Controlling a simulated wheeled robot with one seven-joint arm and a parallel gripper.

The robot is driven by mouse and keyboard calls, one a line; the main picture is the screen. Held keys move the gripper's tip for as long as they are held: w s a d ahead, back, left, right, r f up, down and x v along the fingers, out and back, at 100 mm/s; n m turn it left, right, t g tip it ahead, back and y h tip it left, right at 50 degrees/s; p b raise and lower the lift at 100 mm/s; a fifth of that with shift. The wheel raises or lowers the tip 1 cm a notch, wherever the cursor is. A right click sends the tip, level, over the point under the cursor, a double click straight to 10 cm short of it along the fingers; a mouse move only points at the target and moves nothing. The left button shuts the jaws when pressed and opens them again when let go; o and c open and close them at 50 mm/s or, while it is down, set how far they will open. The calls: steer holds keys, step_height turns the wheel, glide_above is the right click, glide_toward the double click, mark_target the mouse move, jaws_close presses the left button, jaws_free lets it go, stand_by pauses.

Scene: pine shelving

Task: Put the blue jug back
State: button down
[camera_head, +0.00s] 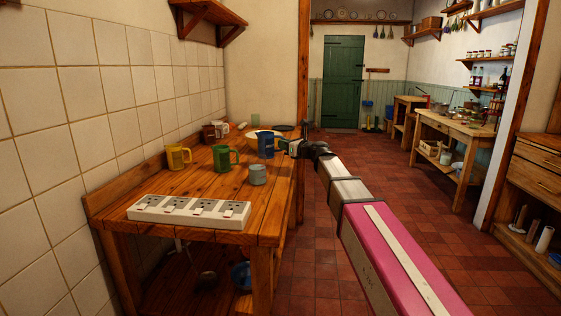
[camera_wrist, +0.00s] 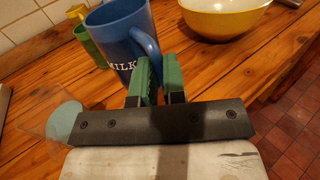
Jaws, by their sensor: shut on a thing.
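The blue jug (camera_head: 266,146), marked MILK, is upright at the right side of the wooden table (camera_head: 168,184). It also shows in the wrist view (camera_wrist: 116,40), with its handle toward me. My gripper (camera_head: 286,146) reaches it from the right. In the wrist view its green fingers (camera_wrist: 159,80) are shut on the jug's handle. I cannot tell whether the jug's base touches the table; the fingers and mount partly hide its lower part.
A green mug (camera_head: 224,158), a yellow mug (camera_head: 178,157) and a grey-blue cup (camera_head: 258,175) stand near the jug. A white switch strip (camera_head: 188,210) lies in front. A yellow bowl (camera_wrist: 225,20) is close behind the jug. Bare wood shows between them.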

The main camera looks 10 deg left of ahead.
steer(key=shift+f, duration=2.75)
steer(key=shift+f, duration=0.1)
steer(key=c, duration=1.2)
jaws_free()
